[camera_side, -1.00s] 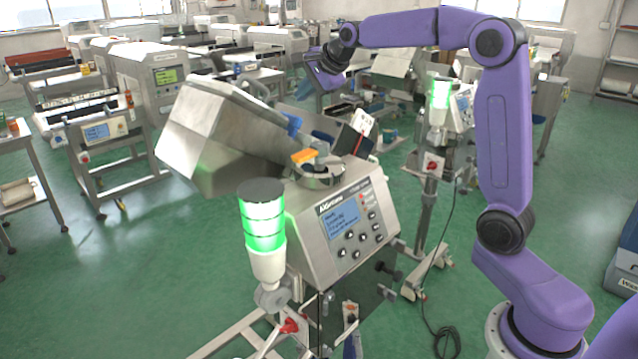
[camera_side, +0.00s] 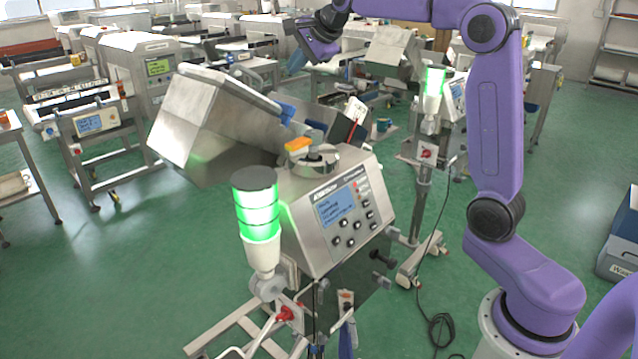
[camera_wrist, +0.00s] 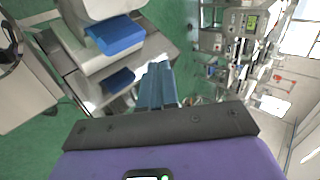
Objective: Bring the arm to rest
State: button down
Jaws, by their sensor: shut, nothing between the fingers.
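My gripper (camera_side: 299,62) hangs in the air near the top of the side view, at the end of my purple arm. It is above and behind the metal detector (camera_side: 335,222) and apart from it. In the wrist view the dark blue fingers (camera_wrist: 158,68) are together, with nothing held between them. The detector has a tilted metal housing (camera_side: 190,120), a keypad panel with a lit screen, and a green-lit signal tower (camera_side: 259,212). An orange piece (camera_side: 298,145) rests on top near a round metal dish (camera_side: 318,160).
A second stand with a green-lit tower (camera_side: 432,95) is behind, near my arm. Several machines on frames fill the back left. A black cable (camera_side: 425,260) lies on the open green floor.

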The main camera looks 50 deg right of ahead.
jog(key=s+a+f+n, duration=0.1)
jog(key=s+a+n, duration=0.2)
jog(key=s+a+f+n+g+y, duration=0.1)
jog(key=s+a+f+n, duration=0.1)
jog(key=s+a+n, duration=0.1)
jog(key=s+a+f+n+g+y, duration=0.1)
jog(key=s+a+f+n, duration=0.1)
jog(key=a, duration=0.3)
jog(key=shift+s+a+n, duration=0.15)
jog(key=shift+s+n, duration=0.35)
jog(key=shift+s, duration=0.2)
jog(key=s+a+f+n+g, duration=0.2)
jog(key=s+f+n, duration=0.25)
jog(key=s, duration=0.35)
jog(key=s+a+f+n+g, duration=0.1)
jog(key=s+a+f+n, duration=0.15)
jog(key=s+n, duration=0.35)
jog(key=s+a+f+n+g, duration=0.2)
jog(key=s+f+n, duration=0.2)
jog(key=s, duration=0.5)
jog(key=s+d+f+n+g, duration=0.1)
jog(key=s+d+f+n, duration=0.1)
jog(key=s, duration=0.4)
jog(key=s+d+f+n+g+h, duration=0.1)
jog(key=s+d+f+n, duration=0.2)
jog(key=s+n, duration=0.2)
jog(key=shift+s+f+h, duration=0.3)
jog(key=shift+s, duration=0.3)
